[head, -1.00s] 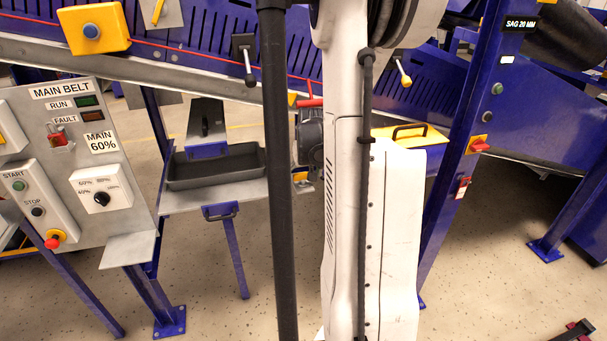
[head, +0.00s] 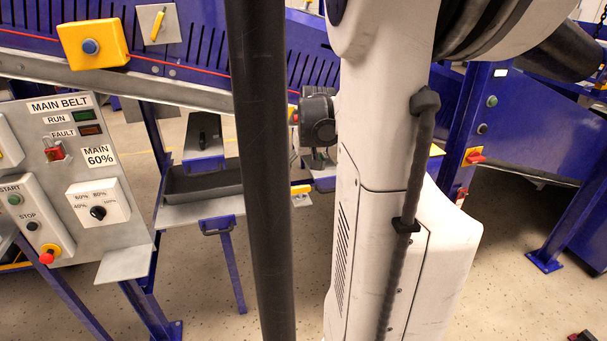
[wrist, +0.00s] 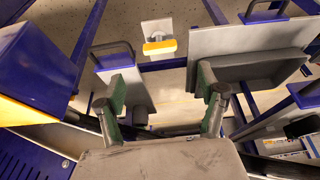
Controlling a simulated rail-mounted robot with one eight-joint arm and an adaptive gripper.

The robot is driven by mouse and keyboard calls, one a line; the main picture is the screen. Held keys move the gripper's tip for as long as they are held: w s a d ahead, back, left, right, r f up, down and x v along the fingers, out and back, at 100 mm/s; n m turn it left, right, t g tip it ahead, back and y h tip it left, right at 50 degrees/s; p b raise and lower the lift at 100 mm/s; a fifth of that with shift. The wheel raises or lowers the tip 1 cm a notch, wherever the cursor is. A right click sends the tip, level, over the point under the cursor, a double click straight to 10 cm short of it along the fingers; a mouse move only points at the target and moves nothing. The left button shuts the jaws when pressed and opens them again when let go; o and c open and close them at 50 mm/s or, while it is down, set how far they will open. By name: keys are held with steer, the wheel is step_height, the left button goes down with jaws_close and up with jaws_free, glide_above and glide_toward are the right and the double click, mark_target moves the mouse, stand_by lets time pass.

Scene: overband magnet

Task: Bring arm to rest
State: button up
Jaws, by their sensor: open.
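My gripper (wrist: 163,92) is open in the wrist view, its two green-padded fingers spread apart with nothing between them. Beyond the fingers are a grey shelf and a dark tray (wrist: 262,72) on the right. In the head view my white arm stands upright across the middle, folded close to the camera. A dark joint of it juts out left near the belt frame; the fingers cannot be made out there.
A control panel (head: 75,170) stands on the left. The dark tray (head: 205,182) lies below the blue conveyor frame (head: 200,45). A blue post (head: 463,130) with buttons and a red switch (head: 474,156) stands right of my arm.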

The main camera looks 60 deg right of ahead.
steer(key=shift+s+a+r, duration=0.15)
steer(key=shift+r, duration=0.3)
stand_by(0.4)
